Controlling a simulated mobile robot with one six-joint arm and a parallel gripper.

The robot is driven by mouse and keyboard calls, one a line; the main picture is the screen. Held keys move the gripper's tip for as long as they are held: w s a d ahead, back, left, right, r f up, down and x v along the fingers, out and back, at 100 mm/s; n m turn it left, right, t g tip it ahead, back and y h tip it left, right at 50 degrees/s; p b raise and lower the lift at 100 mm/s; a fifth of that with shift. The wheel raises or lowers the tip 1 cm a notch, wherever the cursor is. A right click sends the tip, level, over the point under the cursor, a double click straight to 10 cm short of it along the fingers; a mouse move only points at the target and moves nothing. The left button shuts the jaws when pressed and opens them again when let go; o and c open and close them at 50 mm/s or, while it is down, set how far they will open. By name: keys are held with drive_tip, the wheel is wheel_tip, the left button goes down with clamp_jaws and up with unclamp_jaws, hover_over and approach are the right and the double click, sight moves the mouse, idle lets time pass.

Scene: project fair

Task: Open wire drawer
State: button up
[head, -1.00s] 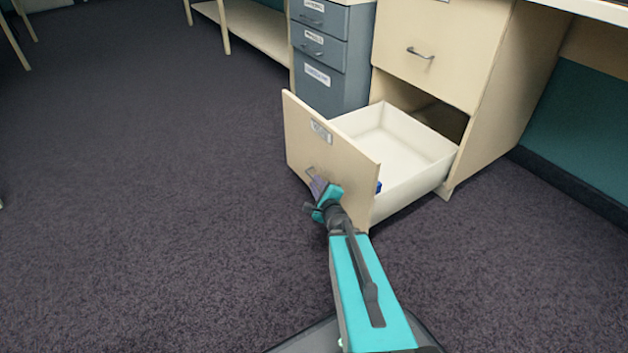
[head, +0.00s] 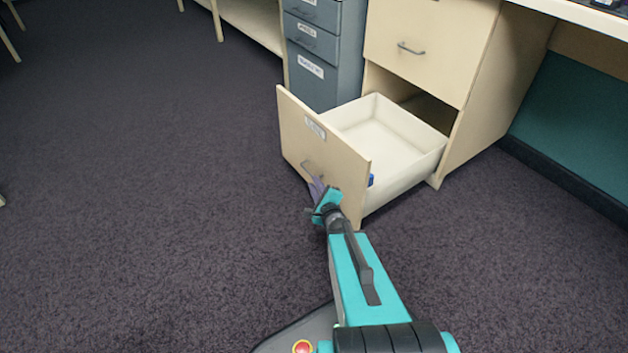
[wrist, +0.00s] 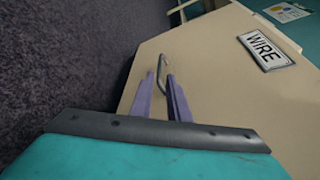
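The wire drawer (head: 290,128) is the bottom drawer of a cream cabinet. It stands far out, with its white inside showing. Its front bears a label (wrist: 266,49) reading WIRE in the wrist view. The thin grey handle (wrist: 162,69) is at the fingertips of my gripper (wrist: 166,80). The two purple fingers are a little apart, with cream front visible between them. In the head view my gripper (head: 317,184) is at the drawer front, just below the handle. Whether the fingers touch the handle is unclear.
A closed cream drawer (head: 425,45) is above the open one. A grey-blue drawer unit (head: 335,50) stands to the left, its drawers closed. A small blue thing (head: 371,180) shows beside the drawer front. Dark carpet (head: 130,200) is clear on the left.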

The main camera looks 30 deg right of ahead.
drive_tip(key=shift+p+v, duration=1.8)
drive_tip(key=shift+p, duration=0.4)
drive_tip(key=shift+r, duration=0.1)
